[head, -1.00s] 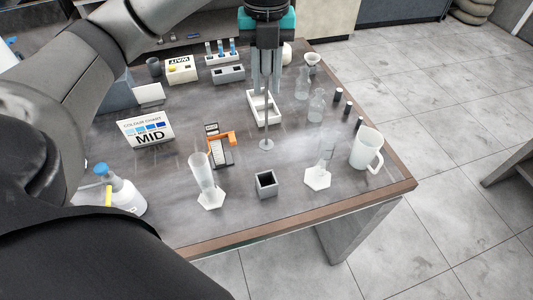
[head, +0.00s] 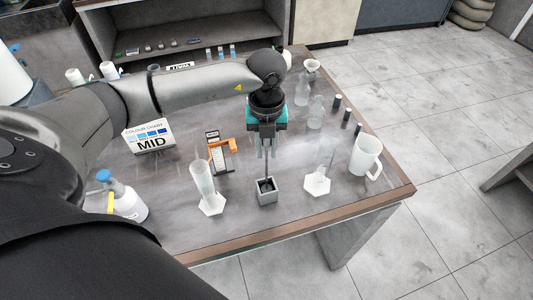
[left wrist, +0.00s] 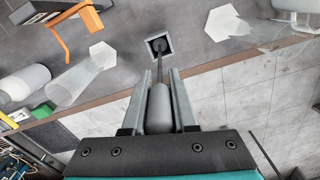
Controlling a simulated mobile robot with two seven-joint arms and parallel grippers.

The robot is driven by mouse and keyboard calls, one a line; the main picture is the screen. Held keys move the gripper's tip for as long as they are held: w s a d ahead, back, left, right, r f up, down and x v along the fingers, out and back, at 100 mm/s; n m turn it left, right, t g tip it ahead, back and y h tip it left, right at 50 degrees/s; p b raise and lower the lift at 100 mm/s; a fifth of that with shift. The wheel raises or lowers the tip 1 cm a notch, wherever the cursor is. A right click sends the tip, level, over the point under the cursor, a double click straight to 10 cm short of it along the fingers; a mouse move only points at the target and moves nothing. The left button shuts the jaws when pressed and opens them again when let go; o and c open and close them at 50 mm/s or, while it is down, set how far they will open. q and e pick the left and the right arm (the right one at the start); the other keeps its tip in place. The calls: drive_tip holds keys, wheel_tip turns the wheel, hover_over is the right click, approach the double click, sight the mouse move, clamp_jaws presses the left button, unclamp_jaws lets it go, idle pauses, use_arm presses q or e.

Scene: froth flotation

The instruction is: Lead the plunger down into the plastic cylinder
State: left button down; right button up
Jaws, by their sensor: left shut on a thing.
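My left gripper (head: 266,152) is shut on the handle of the plunger (left wrist: 160,105), which points down. The plunger's thin rod (head: 266,168) ends in a dark disc at the mouth of a small grey square holder (head: 266,197); I cannot tell how deep it sits. The left wrist view also shows the disc (left wrist: 159,44) within the holder's square outline. A tall translucent cylinder (head: 202,177) on a white hexagonal foot stands left of the holder. A narrower clear cylinder (head: 325,163) on a similar foot (head: 316,186) stands right of it. I cannot tell which is plastic. My right gripper is out of view.
A white jug (head: 365,157) stands near the right edge. Clear flasks (head: 316,112) and small dark cylinders (head: 347,114) stand behind. An orange-and-black item (head: 220,152), a colour chart card (head: 149,136) and a wash bottle (head: 128,199) are at the left. The table's front edge is close.

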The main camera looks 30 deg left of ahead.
use_arm(q)
wheel_tip(320, 180, down, 3)
drive_tip(key=shift+r, duration=0.15)
drive_tip(key=shift+f, duration=0.25)
drive_tip(key=c, duration=0.7)
unclamp_jaws()
wheel_tip(320, 180, up, 15)
drive_tip(key=shift+a+r+b, duration=0.1)
drive_tip(key=shift+a+b, duration=0.05)
drive_tip(key=shift+b, duration=1)
drive_tip(key=shift+r, duration=0.1)
